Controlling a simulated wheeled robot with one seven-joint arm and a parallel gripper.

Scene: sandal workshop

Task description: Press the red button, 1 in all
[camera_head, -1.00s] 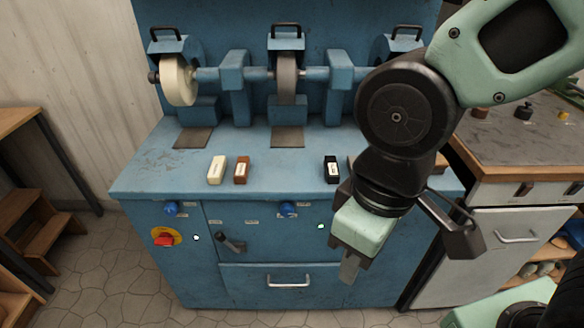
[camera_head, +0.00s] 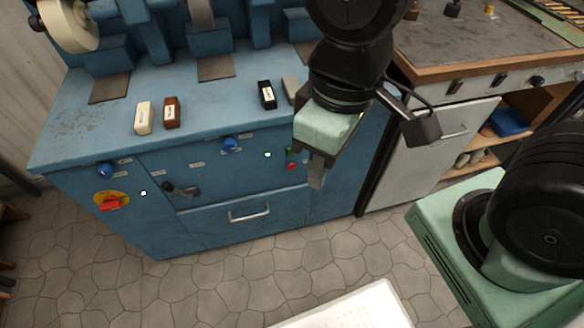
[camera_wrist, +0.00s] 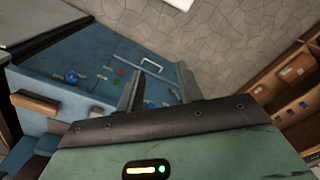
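The small round red button (camera_head: 291,166) is on the front panel of the blue machine (camera_head: 240,185), just below a green button (camera_head: 289,152). It also shows in the wrist view (camera_wrist: 119,72), left of my fingers. My gripper (camera_head: 317,178) hangs in front of the panel, just right of the red button in the head view. In the wrist view my gripper (camera_wrist: 160,84) has its two fingers apart with nothing between them. I see no contact with the button.
A red switch on a yellow plate (camera_head: 109,200), blue knobs (camera_head: 231,144) and a black lever (camera_head: 181,190) are on the same panel. Small blocks (camera_head: 171,112) lie on the machine top. A workbench (camera_head: 470,65) stands right. Stone floor (camera_head: 200,280) is clear in front.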

